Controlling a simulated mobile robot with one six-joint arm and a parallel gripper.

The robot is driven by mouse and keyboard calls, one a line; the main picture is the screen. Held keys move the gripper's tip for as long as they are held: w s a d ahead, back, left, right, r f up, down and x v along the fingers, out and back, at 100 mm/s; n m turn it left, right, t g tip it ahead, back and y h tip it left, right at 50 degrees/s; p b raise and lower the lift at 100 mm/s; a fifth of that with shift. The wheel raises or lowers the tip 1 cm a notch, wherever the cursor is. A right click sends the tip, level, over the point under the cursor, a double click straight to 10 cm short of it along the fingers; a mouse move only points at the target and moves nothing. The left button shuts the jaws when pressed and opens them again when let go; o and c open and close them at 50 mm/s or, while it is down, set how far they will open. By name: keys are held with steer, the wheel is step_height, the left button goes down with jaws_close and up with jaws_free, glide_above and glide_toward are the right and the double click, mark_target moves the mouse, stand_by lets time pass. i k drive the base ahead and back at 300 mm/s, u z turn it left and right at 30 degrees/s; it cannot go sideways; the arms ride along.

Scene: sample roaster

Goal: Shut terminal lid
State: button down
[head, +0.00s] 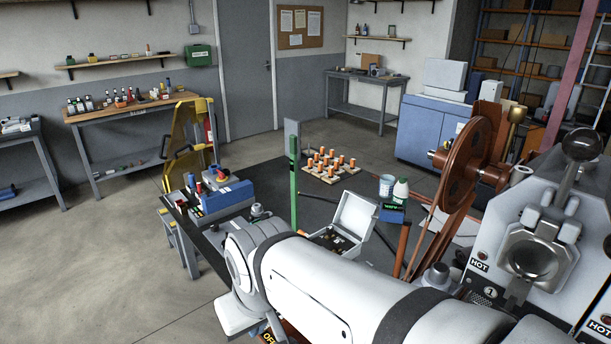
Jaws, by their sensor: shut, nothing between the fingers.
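The terminal is a small pale box (335,240) on the dark bench in the middle of the head view. Its white lid (354,216) stands raised at the back of the box, so the box is open. Small dark and brownish parts show inside. My white arm crosses the foreground and hides the near side of the box. My gripper's fingers do not show; the arm bends down at the lower left.
A roaster (535,250) marked HOT stands at right.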

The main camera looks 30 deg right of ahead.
mark_target(354, 211)
steer(key=i, duration=0.8)
steer(key=z, duration=1.6)
